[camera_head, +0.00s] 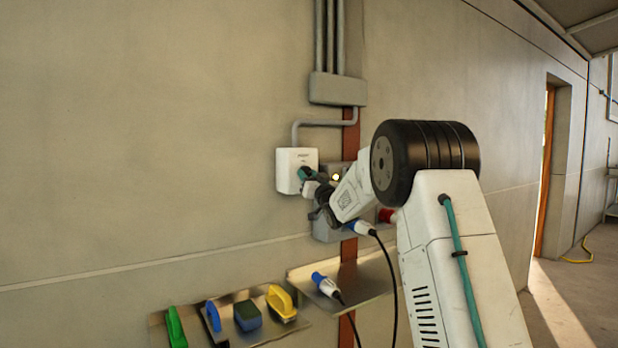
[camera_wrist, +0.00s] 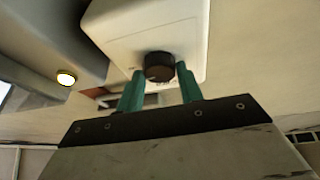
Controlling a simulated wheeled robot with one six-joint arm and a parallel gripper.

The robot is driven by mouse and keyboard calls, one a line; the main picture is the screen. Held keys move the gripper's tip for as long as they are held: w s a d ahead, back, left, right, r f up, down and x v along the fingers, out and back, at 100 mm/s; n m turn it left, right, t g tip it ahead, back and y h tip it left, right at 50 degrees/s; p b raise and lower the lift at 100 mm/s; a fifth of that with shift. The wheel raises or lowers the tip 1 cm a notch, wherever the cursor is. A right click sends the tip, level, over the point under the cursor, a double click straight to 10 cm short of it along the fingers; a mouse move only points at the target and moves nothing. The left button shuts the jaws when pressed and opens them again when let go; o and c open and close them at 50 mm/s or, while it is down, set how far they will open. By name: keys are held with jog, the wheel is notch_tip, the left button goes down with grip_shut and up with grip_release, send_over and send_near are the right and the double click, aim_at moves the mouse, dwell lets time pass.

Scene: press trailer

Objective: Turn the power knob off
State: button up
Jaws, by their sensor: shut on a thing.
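The power knob (camera_wrist: 158,66) is a dark round knob on the front of a white box (camera_wrist: 120,30). This white box (camera_head: 288,160) is fixed to the wall in the head view. My gripper (camera_wrist: 161,72) has its two teal fingers on either side of the knob and is shut on it. In the head view my gripper (camera_head: 306,174) reaches the box front from the right, and its fingers hide the knob. The knob's marking is too small to read, so its setting cannot be told.
A grey unit with a lit yellow lamp (camera_head: 336,177) sits right of the box, partly behind my arm. A blue plug (camera_head: 360,229) and a red connector (camera_head: 386,215) are below. Lower shelves hold another blue plug (camera_head: 325,284) and several tools, including a yellow one (camera_head: 281,302).

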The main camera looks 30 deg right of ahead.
jog(key=n+y, duration=0.1)
jog(key=n, duration=0.1)
jog(key=n+y, duration=0.1)
jog(key=n, duration=0.1)
jog(key=n+y, duration=0.1)
jog(key=n, duration=0.1)
jog(key=shift+d+n+y, duration=0.3)
jog(key=n+y, duration=0.1)
jog(key=n, duration=0.1)
jog(key=n+g+y, duration=0.1)
jog(key=n+y, duration=0.1)
jog(key=n, duration=0.1)
jog(key=shift+d+n, duration=0.15)
jog(key=shift+n, duration=0.15)
jog(key=n+g+y, duration=0.1)
jog(key=n, duration=0.2)
jog(key=n+y, duration=0.1)
jog(key=n, duration=0.1)
jog(key=shift+d+r+n+g, duration=0.15)
jog(key=shift+n+g, duration=0.25)
jog(key=shift+r+n+g+y, duration=0.1)
jog(key=shift+n+g+y, duration=0.25)
jog(key=shift+n, duration=0.8)
jog(key=shift+n+g+y, duration=0.15)
jog(key=shift+n+g, duration=0.4)
jog(key=shift+n, duration=0.6)
jog(key=o, duration=1)
jog(key=shift+s+d, duration=0.1)
